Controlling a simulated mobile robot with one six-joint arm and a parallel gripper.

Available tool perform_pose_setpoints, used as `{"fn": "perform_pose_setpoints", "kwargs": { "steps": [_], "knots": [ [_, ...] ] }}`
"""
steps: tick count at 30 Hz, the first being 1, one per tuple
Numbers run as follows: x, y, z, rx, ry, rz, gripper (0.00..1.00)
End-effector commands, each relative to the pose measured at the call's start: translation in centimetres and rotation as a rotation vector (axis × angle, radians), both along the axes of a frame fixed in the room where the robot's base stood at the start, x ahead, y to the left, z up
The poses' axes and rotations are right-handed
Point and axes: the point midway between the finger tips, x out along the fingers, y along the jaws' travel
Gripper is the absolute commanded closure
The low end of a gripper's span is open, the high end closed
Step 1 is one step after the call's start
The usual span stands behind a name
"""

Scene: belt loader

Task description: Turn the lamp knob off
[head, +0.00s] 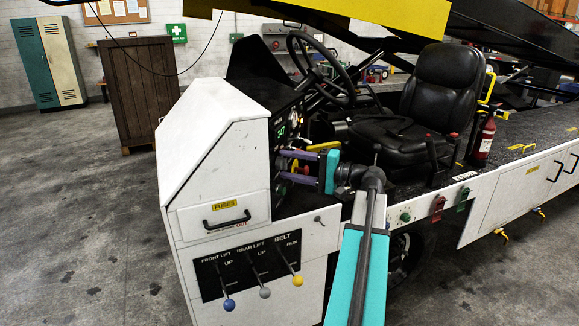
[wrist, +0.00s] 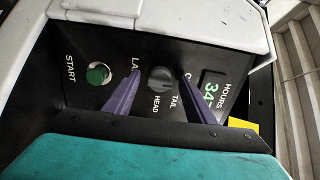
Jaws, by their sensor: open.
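The lamp knob (wrist: 161,79) is a dark round knob on the black dash panel, in the middle of the wrist view. Labels around it read HEAD, TAIL and partly hidden words starting LA and O. I cannot tell clearly which label it points at. My gripper (wrist: 158,73) is open, with one purple finger on each side of the knob; I cannot tell whether they touch it. In the head view my gripper (head: 284,164) reaches to the dash from the right, and the knob cannot be made out there.
A green START button (wrist: 98,74) and an hours display (wrist: 213,88) flank the knob. The steering wheel (head: 321,70) and black seat (head: 430,100) are close to my arm. Levers with blue, grey and yellow balls (head: 297,281) stick out below the dash.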

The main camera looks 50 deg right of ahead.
Motion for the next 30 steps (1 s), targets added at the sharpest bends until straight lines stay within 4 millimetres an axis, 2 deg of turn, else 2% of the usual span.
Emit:
{"fn": "perform_pose_setpoints", "kwargs": {
  "steps": [8,24,30],
  "knots": [
    [-2.2,-1.0,-0.1,0.000,0.000,-0.002,0.50],
    [-9.7,-4.2,-0.1,0.000,0.000,-0.002,0.50],
    [-11.7,-5.0,-0.1,0.000,0.000,-0.001,0.50]
  ]
}}
